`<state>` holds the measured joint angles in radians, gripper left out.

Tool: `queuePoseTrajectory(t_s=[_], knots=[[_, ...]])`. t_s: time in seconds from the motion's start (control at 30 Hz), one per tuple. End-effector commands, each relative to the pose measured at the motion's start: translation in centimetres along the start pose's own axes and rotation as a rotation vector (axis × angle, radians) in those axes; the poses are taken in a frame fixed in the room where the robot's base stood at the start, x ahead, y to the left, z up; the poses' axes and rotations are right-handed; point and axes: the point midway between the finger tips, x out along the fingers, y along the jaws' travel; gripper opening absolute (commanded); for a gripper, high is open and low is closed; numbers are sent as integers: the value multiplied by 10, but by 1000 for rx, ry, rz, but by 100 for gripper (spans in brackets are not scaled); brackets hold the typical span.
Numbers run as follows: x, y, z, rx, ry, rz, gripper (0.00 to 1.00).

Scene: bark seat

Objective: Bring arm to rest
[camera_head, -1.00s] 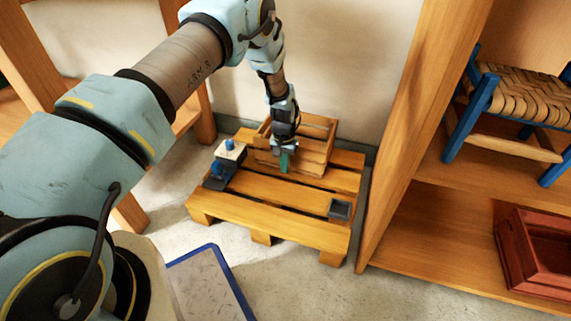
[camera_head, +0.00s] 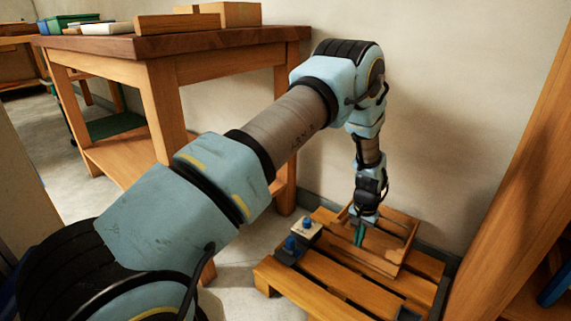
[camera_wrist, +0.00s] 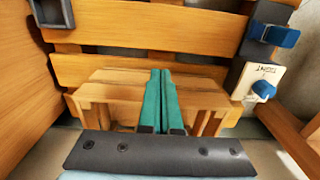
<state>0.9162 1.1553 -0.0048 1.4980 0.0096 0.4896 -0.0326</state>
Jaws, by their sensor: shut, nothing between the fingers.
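A white block with a blue knob (camera_head: 306,229) and a dark fixture with a blue part (camera_head: 290,250) stand on the pallet's left. A wooden workbench (camera_head: 180,42) stands at the left. A wooden shelf side (camera_head: 520,190) bounds the right, and the wall is close behind.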

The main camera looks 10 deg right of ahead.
Motion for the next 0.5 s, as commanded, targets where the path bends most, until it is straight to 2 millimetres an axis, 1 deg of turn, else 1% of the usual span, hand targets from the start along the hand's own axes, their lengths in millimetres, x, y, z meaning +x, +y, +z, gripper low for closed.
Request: queuePoseTrajectory(t_s=[0.07, 0.13, 0.17, 0.27, 0.3, 0.37, 0.4, 0.47, 0.5], knots=[[-7, -8, 0, -12, 4, 0, 0], [-22, -23, 3, -38, 9, 0, 0], [-31, -33, 5, -54, 13, 0, 0], [-70, -74, 21, -127, 27, -1, 0], [-88, -93, 31, -161, 33, -1, 0], [-115, -119, 49, -213, 43, -2, 0], [-131, -136, 62, -248, 49, -3, 0], [-155, -159, 85, -300, 58, -5, 0], [-170, -173, 102, -334, 63, -7, 0]])
